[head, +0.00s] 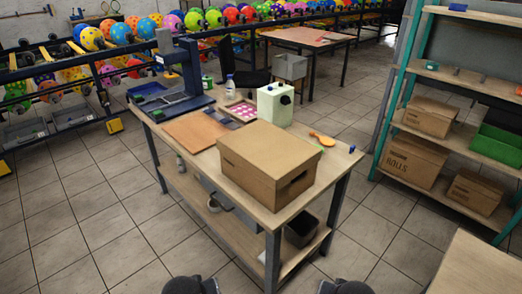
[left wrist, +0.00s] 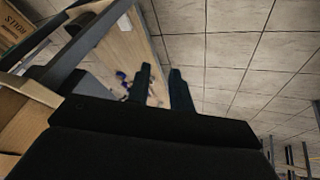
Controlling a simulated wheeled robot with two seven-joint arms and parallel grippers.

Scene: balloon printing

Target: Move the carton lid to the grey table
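A closed brown carton (head: 266,175) stands on a wooden-topped workbench (head: 292,209). Its lid (head: 268,149) sits on top, with a hand hole in the carton's side below it. My left gripper (left wrist: 160,76) shows in the left wrist view, with two dark fingers apart and nothing between them. Dark rounded parts of my arms show at the bottom edge of the head view, well in front of the carton. My right gripper cannot be made out. No table that is clearly grey shows in the head view.
A blue press (head: 180,80), a brown board (head: 197,130), a pale green box (head: 275,104) and an orange paddle (head: 325,140) share the workbench. Shelves (head: 480,72) with cartons stand at right. A wooden tabletop (head: 480,268) is at lower right. Tiled floor is clear between.

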